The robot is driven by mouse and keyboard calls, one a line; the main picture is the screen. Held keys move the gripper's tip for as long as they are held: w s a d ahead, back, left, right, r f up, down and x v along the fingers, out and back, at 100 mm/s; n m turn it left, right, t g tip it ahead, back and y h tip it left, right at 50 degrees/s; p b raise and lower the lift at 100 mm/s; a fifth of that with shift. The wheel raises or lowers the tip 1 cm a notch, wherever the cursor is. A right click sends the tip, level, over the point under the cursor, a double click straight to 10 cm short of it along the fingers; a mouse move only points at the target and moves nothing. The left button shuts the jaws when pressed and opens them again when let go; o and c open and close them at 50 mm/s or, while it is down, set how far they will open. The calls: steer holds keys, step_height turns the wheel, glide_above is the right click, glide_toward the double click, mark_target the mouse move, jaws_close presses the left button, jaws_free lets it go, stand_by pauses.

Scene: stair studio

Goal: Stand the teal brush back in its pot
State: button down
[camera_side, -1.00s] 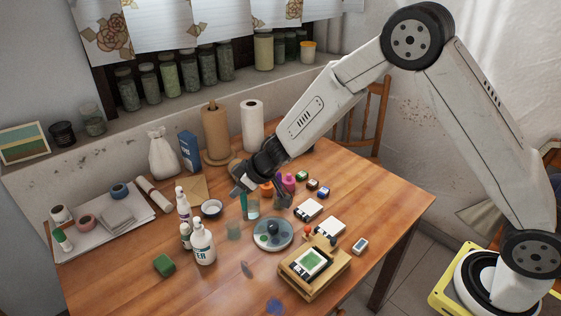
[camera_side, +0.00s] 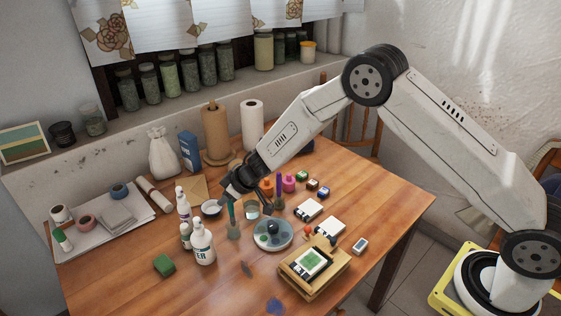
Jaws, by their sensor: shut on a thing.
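The teal brush (camera_side: 231,212) is upright, its top at the dark fingers of my gripper (camera_side: 232,196). My gripper is shut on it. The brush's lower end meets a small greenish see-through pot (camera_side: 233,232) on the table. It appears to be inside the pot's mouth, but whether it touches the bottom is too small to tell.
A glass jar (camera_side: 251,209) stands just right of the pot. A round grey dish (camera_side: 272,234) lies to the right front. White bottles (camera_side: 202,243) stand close on the left, and a small bowl (camera_side: 211,208) is behind. A wooden stand (camera_side: 314,275) is at front right.

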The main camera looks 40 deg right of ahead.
steer(key=shift+w+f, duration=0.2)
steer(key=shift+f, duration=1.5)
steer(key=shift+f, duration=0.15)
steer(key=c, duration=0.6)
jaws_free()
steer(key=shift+o, duration=0.2)
steer(key=shift+v, duration=1.1)
steer(key=v, duration=1)
